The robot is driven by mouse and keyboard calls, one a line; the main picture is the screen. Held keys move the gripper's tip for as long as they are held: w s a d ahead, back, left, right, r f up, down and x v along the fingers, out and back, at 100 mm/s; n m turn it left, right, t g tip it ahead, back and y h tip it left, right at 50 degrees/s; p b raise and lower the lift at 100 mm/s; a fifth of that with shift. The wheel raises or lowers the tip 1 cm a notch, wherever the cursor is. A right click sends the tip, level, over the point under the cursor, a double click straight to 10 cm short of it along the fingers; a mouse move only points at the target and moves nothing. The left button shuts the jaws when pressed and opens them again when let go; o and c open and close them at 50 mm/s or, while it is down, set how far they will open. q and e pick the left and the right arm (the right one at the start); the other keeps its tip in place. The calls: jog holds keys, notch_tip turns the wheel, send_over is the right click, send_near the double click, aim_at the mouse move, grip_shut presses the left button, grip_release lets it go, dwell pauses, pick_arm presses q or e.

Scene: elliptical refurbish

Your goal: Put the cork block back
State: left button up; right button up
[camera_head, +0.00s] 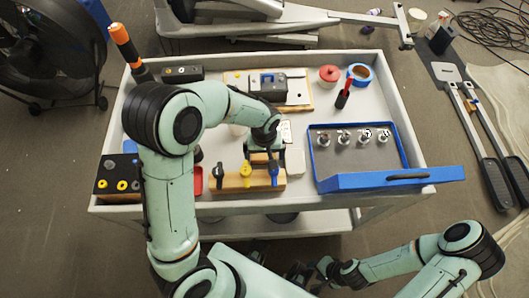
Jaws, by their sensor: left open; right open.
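My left arm reaches over the white cart (367,203), and its open gripper (264,152) points down near the middle. A small tan-brown block (259,158) shows at the gripper, partly hidden; it looks like the cork block, but I cannot tell if the fingers touch it. Just in front is a long wooden block (233,184) bearing black, yellow and blue handled pieces. My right gripper (306,274) is open, low in front of the cart and off its top.
A blue tray (345,181) with several metal pieces sits at the cart's right. A red-lidded jar (329,75), a blue tape roll (361,73) and a wooden board (297,105) stand behind. A black block (117,174) with colored rings is at left.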

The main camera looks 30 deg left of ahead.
aim_at(265, 155)
pick_arm(q)
notch_tip(265, 155, up, 12)
jog(key=p, duration=0.1)
jog(key=shift+r, duration=0.2)
pick_arm(e)
jog(key=shift+w+r, duration=0.5)
jog(key=shift+r, duration=0.4)
